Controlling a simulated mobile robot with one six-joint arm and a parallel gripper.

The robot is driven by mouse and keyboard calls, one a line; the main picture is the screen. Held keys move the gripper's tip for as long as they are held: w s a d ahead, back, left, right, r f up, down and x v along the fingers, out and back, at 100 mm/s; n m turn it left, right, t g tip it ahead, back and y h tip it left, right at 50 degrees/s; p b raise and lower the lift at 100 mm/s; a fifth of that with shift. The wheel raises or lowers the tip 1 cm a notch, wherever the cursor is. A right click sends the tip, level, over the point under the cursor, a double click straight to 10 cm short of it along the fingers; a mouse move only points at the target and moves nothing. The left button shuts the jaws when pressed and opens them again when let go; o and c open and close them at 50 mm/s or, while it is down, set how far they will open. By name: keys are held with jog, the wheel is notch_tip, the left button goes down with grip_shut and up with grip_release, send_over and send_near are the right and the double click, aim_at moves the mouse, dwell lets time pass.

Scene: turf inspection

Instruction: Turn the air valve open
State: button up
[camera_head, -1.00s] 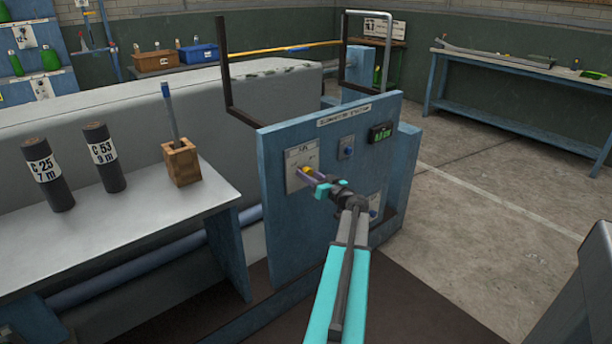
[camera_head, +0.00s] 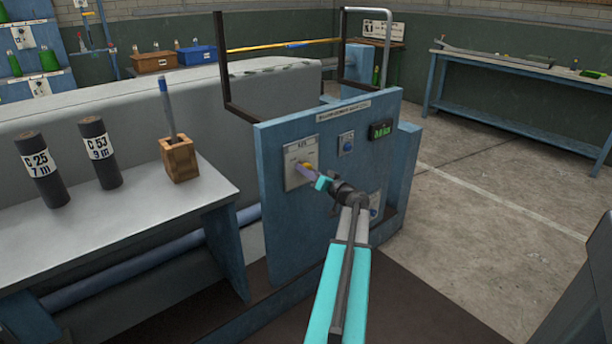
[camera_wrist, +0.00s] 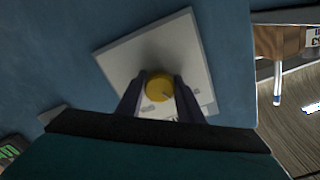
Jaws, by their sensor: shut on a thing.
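The air valve's yellow knob (camera_wrist: 160,88) sits on a pale square plate (camera_wrist: 188,50) in the wrist view. In the head view the plate (camera_head: 292,154) is on the upper left of the blue panel (camera_head: 285,210), and the knob (camera_head: 308,167) shows partly past my gripper. My gripper (camera_wrist: 155,95) is shut on the knob, one dark finger on each side. It also shows in the head view (camera_head: 312,172), reaching in from the lower right. The small lettering on the plate is too blurred to read.
A table (camera_head: 130,215) at left bears two black cylinders (camera_head: 44,168) (camera_head: 98,152) and a wooden block (camera_head: 180,160) holding a stick. Open floor lies to the right.

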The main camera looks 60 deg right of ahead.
jog(key=m, duration=0.1)
jog(key=m+b, duration=0.1)
jog(key=m, duration=0.2)
jog(key=shift+w+a+r+b, duration=0.15)
jog(key=shift+w+r+b, duration=0.05)
jog(key=shift+w+b, duration=0.1)
jog(key=m, duration=0.3)
jog(key=shift+r, duration=0.15)
jog(key=m+p, duration=0.1)
jog(key=m, duration=0.3)
jog(key=shift+r+m, duration=0.15)
jog(key=shift+m, duration=0.15)
jog(key=shift+m+p, duration=0.4)
jog(key=shift+m, duration=1)
jog(key=o, duration=1.1)
jog(key=shift+c, duration=0.2)
jog(key=shift+s, duration=0.1)
jog(key=shift+f, duration=0.25)
jog(key=shift+s, duration=0.2)
